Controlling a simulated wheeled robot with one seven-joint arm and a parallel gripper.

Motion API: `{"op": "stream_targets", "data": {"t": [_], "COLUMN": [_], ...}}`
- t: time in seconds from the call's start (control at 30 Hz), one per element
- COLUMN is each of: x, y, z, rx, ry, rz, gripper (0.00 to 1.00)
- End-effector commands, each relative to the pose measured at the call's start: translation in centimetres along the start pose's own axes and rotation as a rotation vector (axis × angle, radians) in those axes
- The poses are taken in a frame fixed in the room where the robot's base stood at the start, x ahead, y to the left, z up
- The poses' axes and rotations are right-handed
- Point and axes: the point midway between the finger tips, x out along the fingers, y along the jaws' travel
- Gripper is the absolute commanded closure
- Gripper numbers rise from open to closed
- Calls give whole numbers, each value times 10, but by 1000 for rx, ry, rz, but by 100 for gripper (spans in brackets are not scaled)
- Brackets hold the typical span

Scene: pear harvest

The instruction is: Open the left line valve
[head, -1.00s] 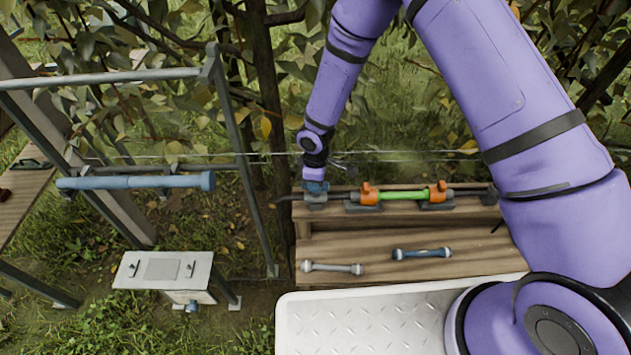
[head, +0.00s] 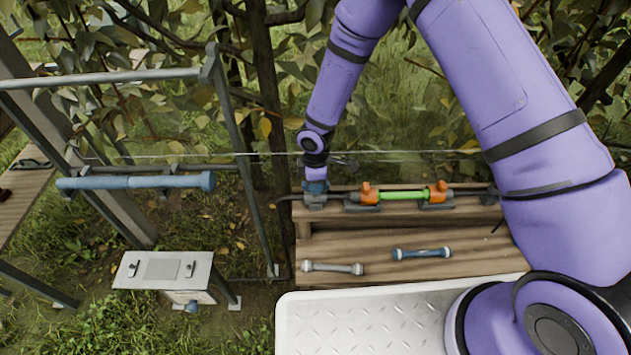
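A line of fittings runs along the back of the wooden bench. At its left end is a grey fitting with a blue top (head: 315,188), which looks like the left line valve. To its right, a green tube (head: 403,194) sits between two orange fittings, a left one (head: 368,194) and a right one (head: 438,192). My gripper (head: 316,182) points down at the blue top, touching it or just above it. The fingertips are too small and hidden to show whether they are open or shut, and the valve's handle position is unclear.
On the bench (head: 440,272) lie a grey tube (head: 333,268) and a blue tube (head: 422,253). A metal frame holding a long blue tube (head: 135,182) stands at left, above a white-topped box (head: 163,270). Branches and a thin wire lie behind the bench.

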Motion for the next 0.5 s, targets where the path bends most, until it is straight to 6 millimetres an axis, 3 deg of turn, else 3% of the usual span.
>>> {"op": "stream_targets", "data": {"t": [0.07, 0.37, 0.5], "x": [0, -2, -14], "y": [0, 0, 1], "z": [0, 0, 0], "rx": [1, 2, 3], "ry": [0, 1, 1], "rz": [0, 0, 2], "gripper": [51, 51, 51]}}
